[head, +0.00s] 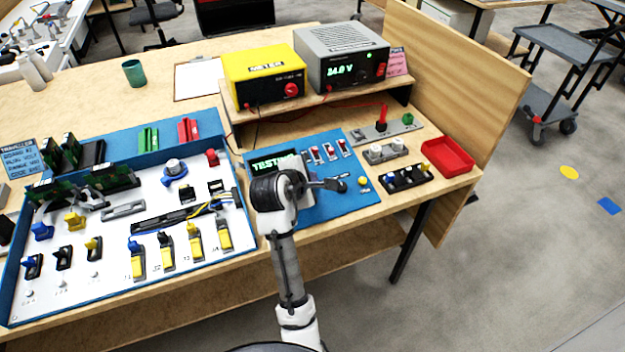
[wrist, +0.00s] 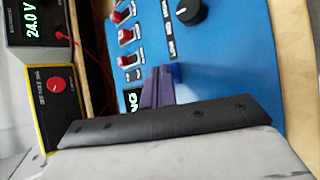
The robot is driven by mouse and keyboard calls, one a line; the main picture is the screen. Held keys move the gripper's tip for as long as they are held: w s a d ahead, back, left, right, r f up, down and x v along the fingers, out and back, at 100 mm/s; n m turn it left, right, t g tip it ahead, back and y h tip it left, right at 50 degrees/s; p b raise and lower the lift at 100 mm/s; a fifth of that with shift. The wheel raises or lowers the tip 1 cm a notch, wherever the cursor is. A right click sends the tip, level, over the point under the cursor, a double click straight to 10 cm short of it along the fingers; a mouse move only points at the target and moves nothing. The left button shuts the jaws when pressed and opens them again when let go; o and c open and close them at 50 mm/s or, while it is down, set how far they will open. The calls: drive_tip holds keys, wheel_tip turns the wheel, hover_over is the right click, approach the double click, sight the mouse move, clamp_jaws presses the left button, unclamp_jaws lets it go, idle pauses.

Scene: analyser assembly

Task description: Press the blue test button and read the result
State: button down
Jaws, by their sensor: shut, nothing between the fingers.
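The blue test panel (head: 345,202) lies flat on the bench. Its display (head: 272,163) shows green text reading "TESTING"; in the wrist view only the letters "NG" (wrist: 131,101) show. My gripper (head: 311,185) is shut and empty, low over the panel, just in front of the display and switches. In the wrist view its dark fingers (wrist: 158,86) are together, their tips right beside the blue button (wrist: 176,72). The fingers partly cover the button; I cannot tell whether they touch it or whether it is pressed down. In the head view my gripper hides the button.
Red switches (wrist: 125,36) and a black knob (wrist: 189,12) sit close to my fingers. A yellow meter (head: 264,74) and a grey power supply (head: 342,57) reading 24.0 V stand on a shelf behind. A wiring board (head: 105,270) lies left, a red tray (head: 447,157) right.

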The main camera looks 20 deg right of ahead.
idle(0.3)
drive_tip(key=shift+s+r+p, duration=0.15)
drive_tip(key=shift+r+p, duration=0.6)
drive_tip(key=shift+p, duration=0.15)
drive_tip(key=r+p, duration=0.2)
drive_tip(key=s+r+p, duration=0.1)
drive_tip(key=r+p, duration=0.2)
drive_tip(key=shift+f, duration=0.1)
idle(0.4)
